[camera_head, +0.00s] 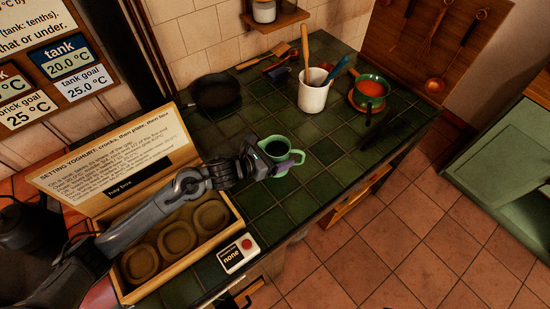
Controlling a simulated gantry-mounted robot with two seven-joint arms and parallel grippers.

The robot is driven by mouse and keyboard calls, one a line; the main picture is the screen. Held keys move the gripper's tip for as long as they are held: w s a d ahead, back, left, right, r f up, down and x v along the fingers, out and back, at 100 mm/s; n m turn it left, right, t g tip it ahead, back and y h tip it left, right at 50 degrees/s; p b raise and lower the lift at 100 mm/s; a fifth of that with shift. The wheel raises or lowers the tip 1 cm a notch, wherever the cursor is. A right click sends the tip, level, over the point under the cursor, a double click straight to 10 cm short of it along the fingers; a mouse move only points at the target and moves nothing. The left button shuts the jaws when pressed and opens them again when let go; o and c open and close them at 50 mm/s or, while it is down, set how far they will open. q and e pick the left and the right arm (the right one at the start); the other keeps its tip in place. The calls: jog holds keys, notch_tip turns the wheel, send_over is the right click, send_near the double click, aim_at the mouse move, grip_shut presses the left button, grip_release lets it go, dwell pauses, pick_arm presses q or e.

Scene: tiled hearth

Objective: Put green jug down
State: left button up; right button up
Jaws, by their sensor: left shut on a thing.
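The green jug (292,169) is near the middle of the head view, at the front part of the dark green tiled hearth (276,220). It looks upright, with its dark opening facing up. My left arm reaches in from the lower left, and my left gripper (270,160) is shut on the jug at its rim side. I cannot tell whether the jug's base touches the tiles. My right gripper is not in view.
The open hay box (232,226) with round hollows lies left of the jug. A small device with a red button (246,243) sits in front. A black pan (216,92), white utensil crock (313,97) and green pot (371,92) stand behind. Tiles right of the jug are clear.

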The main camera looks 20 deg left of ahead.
pick_arm(q)
jog(key=shift+w+a+f, duration=0.3)
jog(key=shift+w+a, duration=0.05)
jog(key=shift+w, duration=0.15)
jog(key=shift+w+a+f, duration=0.3)
jog(key=shift+w, duration=0.15)
jog(key=shift+f, duration=1.9)
jog(key=shift+b, duration=0.3)
jog(key=shift+f, duration=0.2)
jog(key=o, duration=1.4)
jog(key=shift+o, duration=0.2)
